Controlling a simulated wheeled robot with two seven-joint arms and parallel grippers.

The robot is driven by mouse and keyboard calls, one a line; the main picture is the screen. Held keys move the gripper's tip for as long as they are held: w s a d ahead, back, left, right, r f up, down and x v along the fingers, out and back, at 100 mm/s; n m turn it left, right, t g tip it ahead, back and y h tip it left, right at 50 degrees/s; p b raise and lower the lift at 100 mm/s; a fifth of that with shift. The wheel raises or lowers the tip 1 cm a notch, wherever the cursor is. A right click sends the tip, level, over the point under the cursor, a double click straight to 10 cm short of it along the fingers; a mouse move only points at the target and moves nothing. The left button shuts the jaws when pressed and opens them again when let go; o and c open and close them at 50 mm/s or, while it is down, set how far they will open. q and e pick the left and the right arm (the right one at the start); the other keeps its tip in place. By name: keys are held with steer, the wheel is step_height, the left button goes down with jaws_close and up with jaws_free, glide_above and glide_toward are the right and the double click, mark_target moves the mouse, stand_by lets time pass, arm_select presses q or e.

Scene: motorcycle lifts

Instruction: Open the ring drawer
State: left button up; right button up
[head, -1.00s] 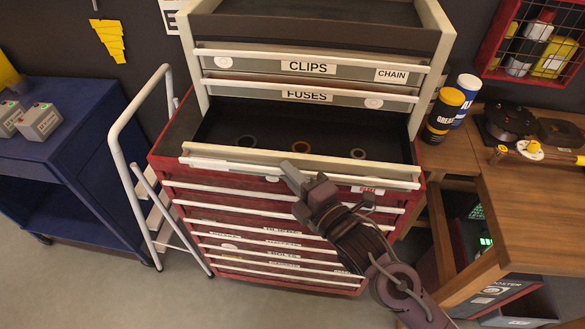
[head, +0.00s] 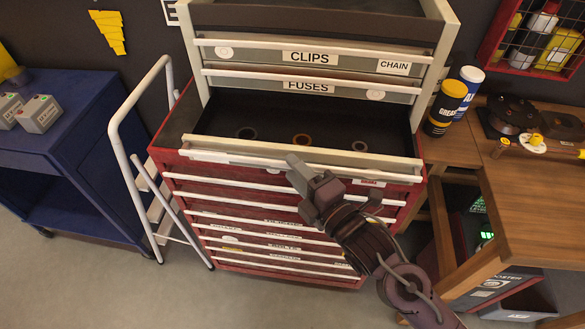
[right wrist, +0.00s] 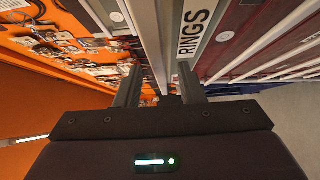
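The ring drawer (head: 395,164) is pulled out of the pale upper chest, with several rings lying on its dark floor. A middle ring (head: 302,140) is orange-brown. The drawer's "RINGS" label (right wrist: 193,32) shows in the right wrist view. Its pale handle bar (right wrist: 158,50) runs between the fingers there. My right gripper (head: 293,163) is at the middle of the drawer front; it also shows in the right wrist view (right wrist: 158,88). Its fingers are apart, with a gap at the bar; contact is unclear. My left gripper is not in view.
Closed "CLIPS" and "FUSES" drawers (head: 310,58) sit above. Red drawers (head: 190,190) lie below. A white ladder-like frame (head: 128,150) and blue cart (head: 75,130) stand left. A wooden bench (head: 530,200) with grease cans (head: 446,106) stands close on the right.

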steer(key=b+v, duration=0.1)
steer(key=v, duration=0.5)
steer(key=shift+s+b, duration=0.15)
steer(key=shift+b, duration=0.2)
steer(key=shift+d, duration=0.15)
